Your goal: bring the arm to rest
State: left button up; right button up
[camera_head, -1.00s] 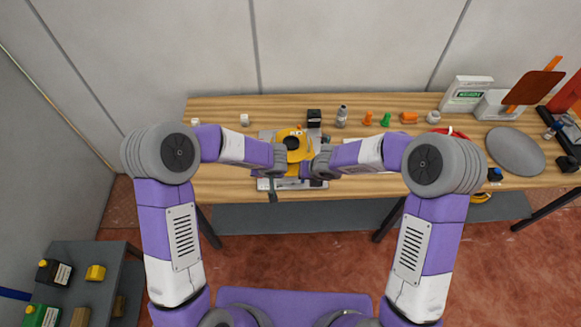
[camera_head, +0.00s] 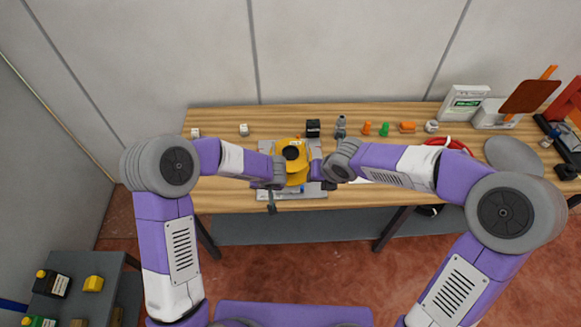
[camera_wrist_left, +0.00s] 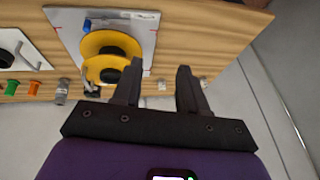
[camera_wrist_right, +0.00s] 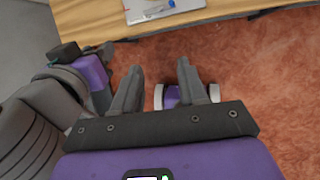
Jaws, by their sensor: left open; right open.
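Both my arms reach over the front of the wooden table. My left gripper (camera_wrist_left: 158,88) is open and empty in the left wrist view, with the yellow dispenser (camera_wrist_left: 110,55) beyond its fingers, apart from them. In the head view the yellow dispenser (camera_head: 296,162) stands on a light base plate (camera_head: 300,193) at the table's middle, partly hidden by my wrists. My right gripper (camera_wrist_right: 158,90) is open and empty in the right wrist view. It points over the reddish floor in front of the table; its fingers are hidden in the head view.
Small orange and green parts (camera_head: 384,129), a grey bottle (camera_head: 340,123) and a black block (camera_head: 313,128) stand behind the dispenser. A grey round plate (camera_head: 512,155) and white boxes (camera_head: 464,103) are at the right. A side shelf (camera_head: 65,300) stands lower left.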

dwell(0.4)
pick_arm(q)
jog(key=s+f+g+h+b, duration=0.1)
jog(key=s+f+h+b, duration=0.1)
jog(key=s+f+b, duration=0.4)
jog(key=s+d+f+n+g+h+b, duration=0.1)
jog(key=s+f+b, duration=0.5)
jog(key=f, duration=1)
jog(key=s+f+n+g+h+b, duration=0.1)
jog(key=s+f+h+b, duration=0.2)
jog(key=s+f+b, duration=0.3)
jog(key=s+f, duration=0.5)
jog(key=shift+s+d+g+h, duration=0.2)
jog(key=shift+s+g+h, duration=0.1)
jog(key=shift+g, duration=0.1)
pick_arm(e)
jog(key=s+d+f+n+g, duration=0.1)
jog(key=s+f+n, duration=0.5)
jog(key=f+n, duration=0.5)
jog(key=s+d+f+n+g+y, duration=0.1)
jog(key=s+f+n, duration=0.6)
jog(key=f, duration=1.1)
jog(key=s+d+f+n+g, duration=0.1)
jog(key=s+f+n, duration=0.6)
jog(key=f+n, duration=0.7)
jog(key=shift+d+f+n+g+y, duration=0.3)
jog(key=shift+d+f+g+y, duration=0.1)
jog(key=shift+d+f, duration=0.15)
